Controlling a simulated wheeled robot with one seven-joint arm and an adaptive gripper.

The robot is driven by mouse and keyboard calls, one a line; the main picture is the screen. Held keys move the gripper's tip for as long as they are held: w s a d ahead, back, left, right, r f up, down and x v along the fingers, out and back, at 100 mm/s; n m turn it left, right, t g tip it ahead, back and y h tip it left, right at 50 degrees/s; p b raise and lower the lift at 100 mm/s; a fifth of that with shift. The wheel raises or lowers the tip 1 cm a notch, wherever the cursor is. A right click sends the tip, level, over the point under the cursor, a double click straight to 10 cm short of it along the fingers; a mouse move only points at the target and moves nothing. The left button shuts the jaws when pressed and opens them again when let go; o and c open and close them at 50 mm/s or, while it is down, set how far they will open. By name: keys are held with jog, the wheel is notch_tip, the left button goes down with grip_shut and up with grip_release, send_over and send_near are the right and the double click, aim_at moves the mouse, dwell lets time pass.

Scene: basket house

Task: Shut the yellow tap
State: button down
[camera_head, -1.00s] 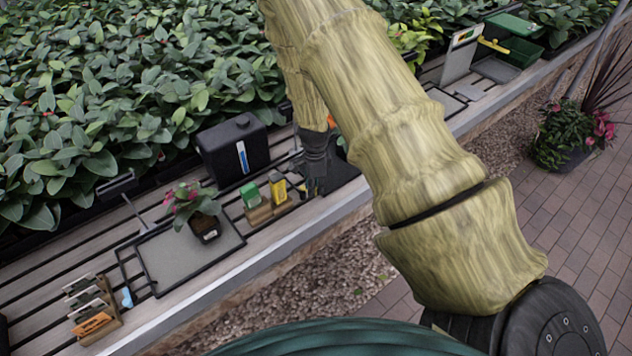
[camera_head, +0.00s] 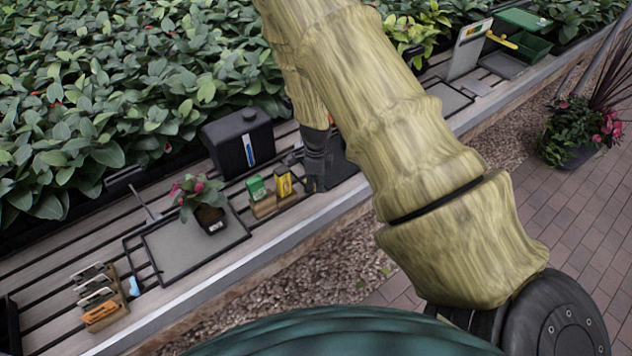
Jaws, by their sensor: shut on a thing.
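My gripper (camera_head: 315,182) is dark and points down over the slatted bench, just right of a yellow packet (camera_head: 284,182). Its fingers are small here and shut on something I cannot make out. I cannot clearly pick out a yellow tap; it may be hidden by my gripper or arm. A black tank (camera_head: 228,150) with a blue and white label stands behind and left of my gripper. A yellow handle-like piece (camera_head: 502,41) shows far off by a green bin, but I cannot tell what it is.
A green packet (camera_head: 256,188) stands beside the yellow one. Left of them is a tray (camera_head: 170,255) with a potted flower (camera_head: 208,215). A wooden rack (camera_head: 100,312) holds several cards at lower left. Dense plants fill the back.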

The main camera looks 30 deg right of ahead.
aim_at(315, 184)
jog(key=c, duration=1.3)
grip_release()
jog(key=shift+c, duration=0.2)
jog(key=shift+r, duration=0.15)
notch_tip(315, 184, up, 12)
